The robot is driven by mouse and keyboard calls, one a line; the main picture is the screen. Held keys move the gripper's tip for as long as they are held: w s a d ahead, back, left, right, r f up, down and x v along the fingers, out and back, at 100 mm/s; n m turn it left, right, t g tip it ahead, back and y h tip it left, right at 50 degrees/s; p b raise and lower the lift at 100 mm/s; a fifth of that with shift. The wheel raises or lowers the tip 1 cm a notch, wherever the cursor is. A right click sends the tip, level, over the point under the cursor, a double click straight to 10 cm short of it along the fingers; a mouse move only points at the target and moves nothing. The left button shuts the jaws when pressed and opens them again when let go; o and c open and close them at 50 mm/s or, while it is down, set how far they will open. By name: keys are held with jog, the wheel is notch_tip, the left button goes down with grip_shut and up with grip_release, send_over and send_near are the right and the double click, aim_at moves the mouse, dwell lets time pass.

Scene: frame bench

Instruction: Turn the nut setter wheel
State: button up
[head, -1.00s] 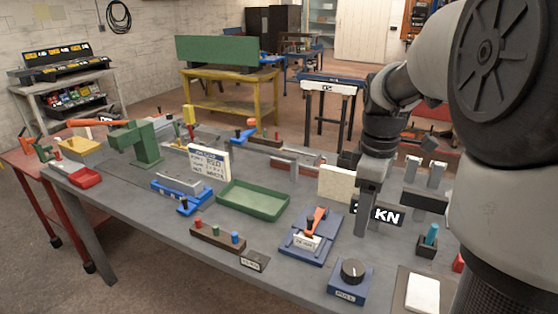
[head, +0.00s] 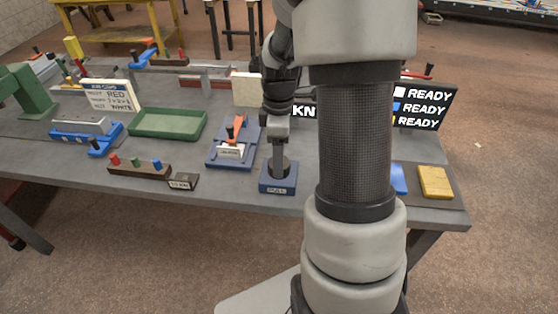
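A dark round knob (head: 288,167) stands on a small blue block with a white label (head: 277,190) at the table's front edge. It is the only wheel-like part I can make out on the bench; its label is too small to read surely as the nut setter. My gripper (head: 278,168) points straight down over this knob, its fingertips at or just in front of it. The narrow fingers appear side-on, so their opening and any contact are unclear. Part of the knob is hidden behind them.
Left of the knob are a blue fixture with an orange-red lever (head: 235,130), a green tray (head: 168,124) and a peg block (head: 139,169). A job card (head: 112,95) stands behind. To the right are a READY display (head: 425,108) and a yellow pad (head: 434,182). My arm hides the bench between.

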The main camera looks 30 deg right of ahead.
jog(key=shift+f, duration=1.05)
jog(key=c, duration=1)
jog(key=shift+m, duration=2.2)
jog(key=shift+c, duration=0.3)
jog(key=o, duration=1.1)
jog(key=shift+c, duration=0.2)
jog(key=shift+r, duration=0.1)
